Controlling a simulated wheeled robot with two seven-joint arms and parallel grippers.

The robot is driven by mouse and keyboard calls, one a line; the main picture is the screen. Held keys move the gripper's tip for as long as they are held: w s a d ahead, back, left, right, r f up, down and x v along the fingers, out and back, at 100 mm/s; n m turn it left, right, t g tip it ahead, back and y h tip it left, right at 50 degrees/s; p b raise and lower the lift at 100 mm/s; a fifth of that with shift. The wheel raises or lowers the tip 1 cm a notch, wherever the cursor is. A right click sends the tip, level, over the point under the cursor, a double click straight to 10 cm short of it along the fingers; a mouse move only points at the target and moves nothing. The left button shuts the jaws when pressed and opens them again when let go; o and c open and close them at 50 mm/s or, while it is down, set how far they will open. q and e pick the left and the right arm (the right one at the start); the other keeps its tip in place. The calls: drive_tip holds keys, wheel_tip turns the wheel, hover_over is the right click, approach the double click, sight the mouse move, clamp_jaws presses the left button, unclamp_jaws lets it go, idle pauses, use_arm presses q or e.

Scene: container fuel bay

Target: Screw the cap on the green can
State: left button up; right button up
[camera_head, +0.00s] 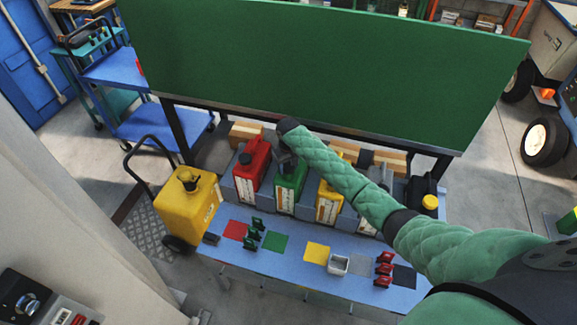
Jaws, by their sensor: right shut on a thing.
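The green can (288,192) stands upright in the row of cans at the back of the blue bench, with a pale label on its front. My right arm comes in from the right and crosses over the bench. My right gripper (287,158) is at the top of the green can and is shut on the cap. The cap itself is hidden by the gripper and wrist, so I cannot tell how it sits on the neck. My left gripper is not in view.
A red can (250,168) stands close left of the green can, a yellow can (328,203) to its right. Small green parts (254,229), a white tray (339,265) and red parts (384,270) lie on the blue bench (300,271). A green board (320,75) rises behind.

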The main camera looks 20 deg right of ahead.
drive_tip(key=m, duration=0.3)
drive_tip(key=shift+w+r+m, duration=0.2)
drive_tip(key=shift+m, duration=0.1)
drive_tip(key=shift+c, duration=0.3)
drive_tip(key=m, duration=0.3)
drive_tip(key=shift+d, duration=0.15)
drive_tip(key=shift+c, duration=0.2)
drive_tip(key=o, duration=1)
drive_tip(key=shift+d+f, duration=0.1)
drive_tip(key=shift+o, duration=0.6)
drive_tip(key=shift+f, duration=0.1)
